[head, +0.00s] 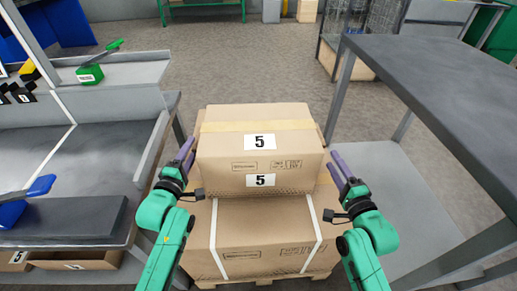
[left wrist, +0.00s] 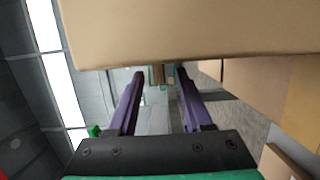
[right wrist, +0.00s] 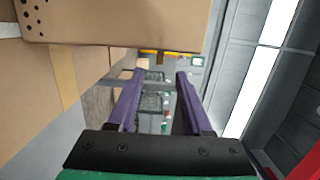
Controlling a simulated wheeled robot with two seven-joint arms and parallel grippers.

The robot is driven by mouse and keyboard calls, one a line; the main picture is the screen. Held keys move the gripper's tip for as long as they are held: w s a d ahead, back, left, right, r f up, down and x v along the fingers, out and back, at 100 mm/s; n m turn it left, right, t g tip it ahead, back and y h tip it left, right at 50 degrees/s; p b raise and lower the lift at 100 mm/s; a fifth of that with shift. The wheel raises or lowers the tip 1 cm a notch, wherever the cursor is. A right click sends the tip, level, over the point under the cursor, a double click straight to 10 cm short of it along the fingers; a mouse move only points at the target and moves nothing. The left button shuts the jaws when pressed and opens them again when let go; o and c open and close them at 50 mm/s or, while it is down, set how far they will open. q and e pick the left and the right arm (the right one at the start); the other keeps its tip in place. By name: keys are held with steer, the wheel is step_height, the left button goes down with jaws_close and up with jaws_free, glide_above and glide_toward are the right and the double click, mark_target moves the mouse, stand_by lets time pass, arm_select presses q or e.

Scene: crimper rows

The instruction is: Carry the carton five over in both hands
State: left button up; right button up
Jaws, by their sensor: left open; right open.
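The brown carton five (head: 225,155) carries "5" labels on its top and front and a tape strip across its top. It sits on a larger brown carton with white straps (head: 265,238). My left gripper (head: 189,150) is open beside its left side, and my right gripper (head: 333,160) is open beside its right side. In the left wrist view the carton (left wrist: 190,30) fills the top, above the open fingers (left wrist: 159,72). In the right wrist view it (right wrist: 120,22) hangs over the upper left, with the open fingers (right wrist: 160,72) empty. Contact is not clear.
The lower carton stands on a wooden pallet (head: 262,280). A grey workbench (head: 75,170) with a blue-handled tool (head: 40,186) stands close on the left. A grey table (head: 440,90) with a lower shelf (head: 400,185) stands on the right. The floor (head: 240,60) behind is open.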

mark_target(198, 135)
arm_select(q)
steer(key=w, duration=0.4)
steer(key=w+d, duration=0.1)
steer(key=w, duration=0.1)
arm_select(e)
steer(key=x, duration=1.1)
steer(key=shift+w+a, duration=0.1)
steer(key=shift+w, duration=0.25)
arm_select(q)
jaws_close()
arm_select(e)
jaws_close()
arm_select(q)
steer(key=shift+f, duration=0.1)
arm_select(e)
steer(key=shift+f, duration=0.1)
